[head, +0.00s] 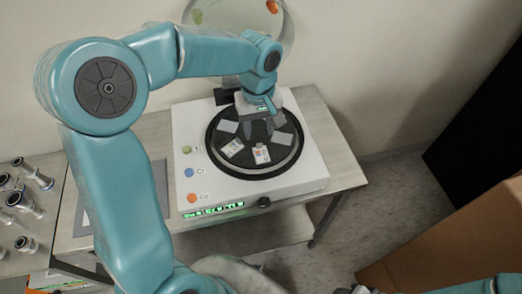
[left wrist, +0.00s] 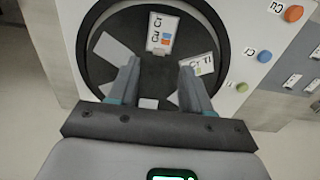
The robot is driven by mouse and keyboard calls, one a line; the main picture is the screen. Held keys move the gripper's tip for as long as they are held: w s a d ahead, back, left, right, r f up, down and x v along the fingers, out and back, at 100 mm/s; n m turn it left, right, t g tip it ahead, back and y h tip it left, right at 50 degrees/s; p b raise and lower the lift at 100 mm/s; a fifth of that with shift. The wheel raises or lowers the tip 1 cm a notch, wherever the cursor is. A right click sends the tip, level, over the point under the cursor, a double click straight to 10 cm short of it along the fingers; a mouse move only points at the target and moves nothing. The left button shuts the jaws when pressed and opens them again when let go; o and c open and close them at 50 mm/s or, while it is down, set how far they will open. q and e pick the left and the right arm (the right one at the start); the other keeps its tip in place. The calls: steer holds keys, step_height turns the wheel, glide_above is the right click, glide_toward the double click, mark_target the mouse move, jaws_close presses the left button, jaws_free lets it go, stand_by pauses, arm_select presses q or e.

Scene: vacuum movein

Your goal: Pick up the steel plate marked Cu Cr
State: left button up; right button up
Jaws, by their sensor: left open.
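The steel plate marked Cu Cr (head: 261,154) lies on the round black disc (head: 250,172) of the white machine, near the disc's front. In the left wrist view the plate (left wrist: 160,33) shows its lettering with blue and orange marks, beyond my fingertips. My left gripper (head: 262,125) is open and empty above the disc, behind this plate. Its two fingers (left wrist: 160,82) point toward the disc, with the plate ahead of the gap between them. A second plate marked Cr Ti (left wrist: 197,65) lies beside the right finger. Dark parts of my right arm show at the bottom edge.
Several blank plates (head: 228,126) also lie on the disc. Green, blue and orange buttons (head: 189,172) line the machine's left side. Metal cylinders (head: 24,200) stand on the left table. A large cardboard box (head: 450,240) is at the right.

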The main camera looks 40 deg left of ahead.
mark_target(261, 152)
arm_select(q)
step_height(261, 152, down, 6)
steer(key=shift+r, duration=0.2)
steer(key=shift+w, duration=0.1)
jaws_close()
steer(key=shift+r, duration=0.1)
